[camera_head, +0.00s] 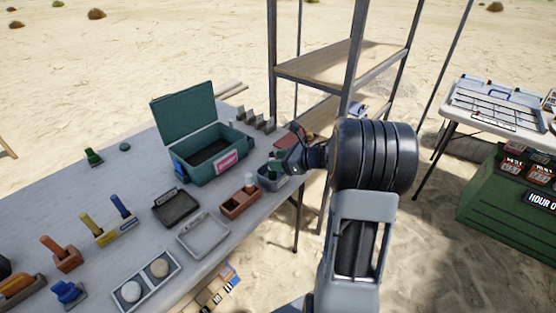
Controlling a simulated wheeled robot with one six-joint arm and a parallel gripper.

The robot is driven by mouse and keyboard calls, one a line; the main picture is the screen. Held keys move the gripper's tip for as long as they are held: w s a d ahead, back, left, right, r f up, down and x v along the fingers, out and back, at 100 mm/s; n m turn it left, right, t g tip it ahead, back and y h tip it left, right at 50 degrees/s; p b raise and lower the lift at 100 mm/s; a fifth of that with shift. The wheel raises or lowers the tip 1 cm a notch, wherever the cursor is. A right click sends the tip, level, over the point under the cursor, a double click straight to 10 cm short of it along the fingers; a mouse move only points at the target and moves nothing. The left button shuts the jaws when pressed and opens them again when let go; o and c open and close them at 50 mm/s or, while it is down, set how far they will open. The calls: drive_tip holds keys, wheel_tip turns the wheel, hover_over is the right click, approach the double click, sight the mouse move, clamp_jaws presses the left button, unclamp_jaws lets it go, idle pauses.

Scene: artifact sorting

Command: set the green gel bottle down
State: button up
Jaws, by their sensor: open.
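A small dark green item, which looks like the green gel bottle (272,172), stands in a small grey bin (272,184) at the right edge of the long table. My gripper (285,157) is open just above and to the right of this bin, close to the bottle's top. The bottle's lower part is hidden by the bin wall. I cannot tell whether the fingers touch it.
Left of the bin stand a brown holder (240,206) with a white-topped item and an open teal box (215,165) with a pink label. A grey tray (203,236) lies in front. A metal shelf (340,65) rises behind my arm.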

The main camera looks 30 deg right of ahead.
drive_tip(key=v, duration=1.1)
drive_tip(key=w+a+r+m+t+h, duration=0.1)
drive_tip(key=w+r+m+h, duration=0.15)
drive_tip(key=m+h, duration=0.65)
drive_tip(key=w+a+r+m+t+h, duration=0.1)
drive_tip(key=w+r+m+t+h, duration=0.15)
drive_tip(key=m, duration=1.15)
drive_tip(key=s+a+f+m+g+y, duration=0.1)
drive_tip(key=s+a+f+m+g, duration=0.2)
drive_tip(key=s+a+m+g, duration=0.2)
drive_tip(key=s+a+f+m+g+y, duration=0.2)
drive_tip(key=s+a+f+m+g, duration=0.2)
drive_tip(key=s+a+m, duration=0.6)
drive_tip(key=s+m+g, duration=0.1)
drive_tip(key=s+m, duration=0.2)
drive_tip(key=m, duration=0.3)
drive_tip(key=shift+a+g, duration=0.25)
drive_tip(key=shift+g, duration=0.1)
drive_tip(key=shift+f, duration=0.1)
wheel_tip(320, 180, up, 16)
drive_tip(key=p, duration=1.5)
drive_tip(key=shift+a, duration=0.3)
